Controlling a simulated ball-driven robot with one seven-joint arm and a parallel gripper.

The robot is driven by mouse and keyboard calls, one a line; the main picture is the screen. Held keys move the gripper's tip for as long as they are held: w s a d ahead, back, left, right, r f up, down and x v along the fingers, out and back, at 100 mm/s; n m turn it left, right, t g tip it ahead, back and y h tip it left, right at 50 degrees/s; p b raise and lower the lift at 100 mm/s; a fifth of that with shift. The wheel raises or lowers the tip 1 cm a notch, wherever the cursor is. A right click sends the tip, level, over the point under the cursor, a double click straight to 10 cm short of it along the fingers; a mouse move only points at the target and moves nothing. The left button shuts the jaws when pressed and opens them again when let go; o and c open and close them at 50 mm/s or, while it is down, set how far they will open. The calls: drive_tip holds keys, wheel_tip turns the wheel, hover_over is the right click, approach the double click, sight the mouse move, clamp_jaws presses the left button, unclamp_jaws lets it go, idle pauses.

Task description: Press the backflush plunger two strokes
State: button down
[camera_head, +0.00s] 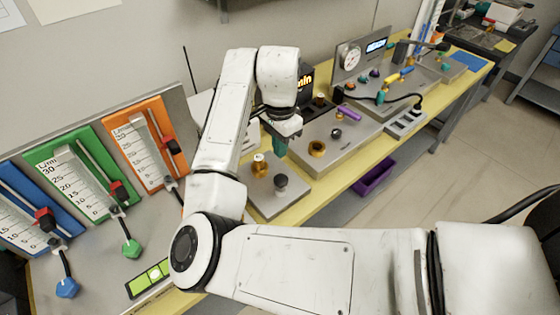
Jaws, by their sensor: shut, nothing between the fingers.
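A low metal block (268,203) stands on the yellow bench in the middle of the view. It carries a brass fitting (259,166) and a dark grey knob on a short stem (280,182). No label that I can read marks either one as the backflush plunger. My gripper (280,147) points down, with teal fingers shut and empty. In the picture it is just above and behind the two fittings; I see no contact, and the exact gap is hard to tell. My arm hides part of the bench behind.
Blue (38,215), green (88,170) and orange (146,148) flow-meter panels stand at the left. A metal unit with a brass ring (317,148) is right of my gripper. Beyond it stand a gauge (349,56) and a black hose. A purple bin (374,178) is below the bench edge.

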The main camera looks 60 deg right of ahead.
drive_tip(key=shift+r, duration=0.9)
idle(0.7)
